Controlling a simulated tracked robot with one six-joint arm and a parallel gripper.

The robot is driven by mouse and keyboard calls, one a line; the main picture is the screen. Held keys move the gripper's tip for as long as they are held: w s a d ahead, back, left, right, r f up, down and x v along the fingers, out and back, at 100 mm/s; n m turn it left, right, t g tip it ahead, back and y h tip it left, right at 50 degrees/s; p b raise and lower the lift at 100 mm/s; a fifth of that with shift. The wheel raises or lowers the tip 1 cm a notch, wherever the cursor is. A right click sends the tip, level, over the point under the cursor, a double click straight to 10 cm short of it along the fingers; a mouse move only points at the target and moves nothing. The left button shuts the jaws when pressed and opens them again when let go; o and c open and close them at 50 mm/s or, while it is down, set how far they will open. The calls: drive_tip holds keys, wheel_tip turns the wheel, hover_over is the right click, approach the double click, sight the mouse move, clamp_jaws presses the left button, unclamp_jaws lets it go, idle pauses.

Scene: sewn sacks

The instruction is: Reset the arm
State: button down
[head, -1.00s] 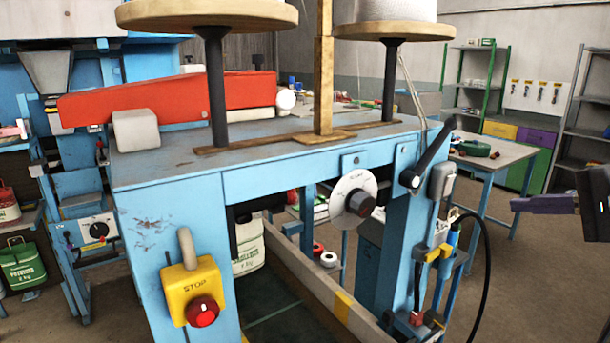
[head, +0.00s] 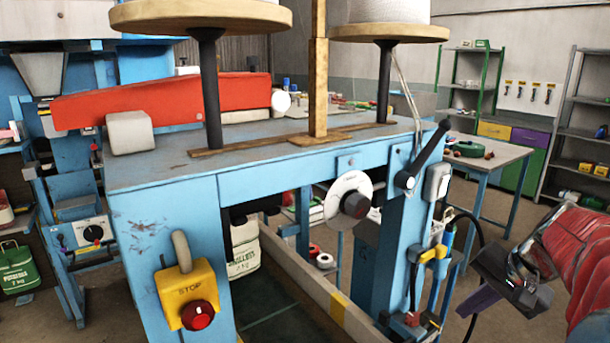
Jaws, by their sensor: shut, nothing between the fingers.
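My gripper (head: 478,301) is at the lower right of the head view, at the end of my red arm (head: 580,255). Its body is dark and its slim fingers are purple, pointing down and left. The fingers are shut with nothing between them. It hangs in front of the floor, to the right of the blue sewing machine frame (head: 165,235), and appears apart from it. Part of my arm is cut off by the right picture edge.
The blue frame carries a dark-handled lever (head: 428,152), a white dial (head: 347,196) and a yellow stop box (head: 188,290) with a red button. A blue table (head: 500,160) stands behind my gripper. Shelves line the back right. Floor shows at the right.

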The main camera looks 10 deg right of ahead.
drive_tip(key=s+a+n, duration=0.2)
drive_tip(key=a+n, duration=0.2)
drive_tip(key=a, duration=0.5)
drive_tip(key=s+a+f+n+h, duration=0.1)
drive_tip(key=s+a+n, duration=0.2)
drive_tip(key=a, duration=0.7)
drive_tip(key=s+a+f+n, duration=0.1)
drive_tip(key=s+a+n, duration=0.1)
drive_tip(key=a+n, duration=0.3)
drive_tip(key=a, duration=0.4)
drive_tip(key=shift+s+a, duration=0.15)
drive_tip(key=shift+s, duration=0.25)
